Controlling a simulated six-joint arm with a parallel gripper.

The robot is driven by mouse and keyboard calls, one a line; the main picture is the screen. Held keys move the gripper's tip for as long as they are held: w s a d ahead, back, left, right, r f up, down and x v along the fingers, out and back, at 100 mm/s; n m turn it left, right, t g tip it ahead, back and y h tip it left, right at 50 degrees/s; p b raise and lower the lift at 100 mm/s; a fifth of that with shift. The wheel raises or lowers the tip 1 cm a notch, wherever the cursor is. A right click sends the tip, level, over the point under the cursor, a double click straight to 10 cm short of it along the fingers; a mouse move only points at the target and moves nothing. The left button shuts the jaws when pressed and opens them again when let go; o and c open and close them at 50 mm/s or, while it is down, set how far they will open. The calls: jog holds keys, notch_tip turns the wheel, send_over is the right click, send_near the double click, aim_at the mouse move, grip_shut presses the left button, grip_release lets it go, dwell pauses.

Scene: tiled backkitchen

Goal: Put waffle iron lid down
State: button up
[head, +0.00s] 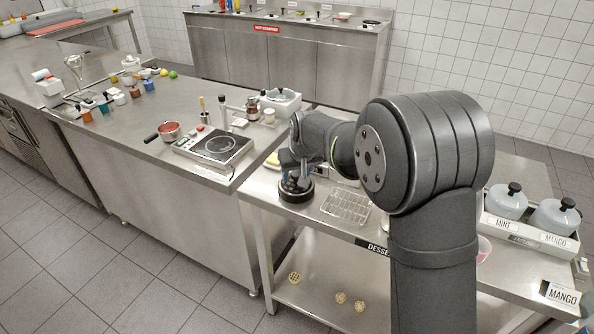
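A round black appliance, which looks like the waffle iron (297,194), stands at the left end of the steel dessert table. Its dark top shows raised dots or a grid pattern. My gripper (289,172) is right at it, above its back-left part, and partly covers it. The lid cannot be told apart from the gripper and wrist here, so its angle is unclear. The fingers are too small and dark to show whether they are open or touch anything.
A wire rack (347,207) stands just right of the waffle iron. An induction hob (214,146) and a red pan (169,131) are on the counter to the left. Labelled pots (507,201) stand at the right. Round waffles (341,298) lie on the lower shelf.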

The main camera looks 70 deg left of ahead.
aim_at(297, 175)
jog(key=shift+r, duration=0.25)
jog(key=v, duration=1.1)
jog(key=shift+d+r, duration=0.15)
jog(key=shift+r, duration=0.25)
jog(key=x, duration=1.1)
jog(key=shift+f, duration=0.4)
jog(key=shift+a+r, duration=0.1)
jog(key=shift+a, duration=0.15)
jog(key=shift+d+r, duration=0.1)
jog(key=shift+r, duration=1.6)
jog(key=shift+f, duration=0.1)
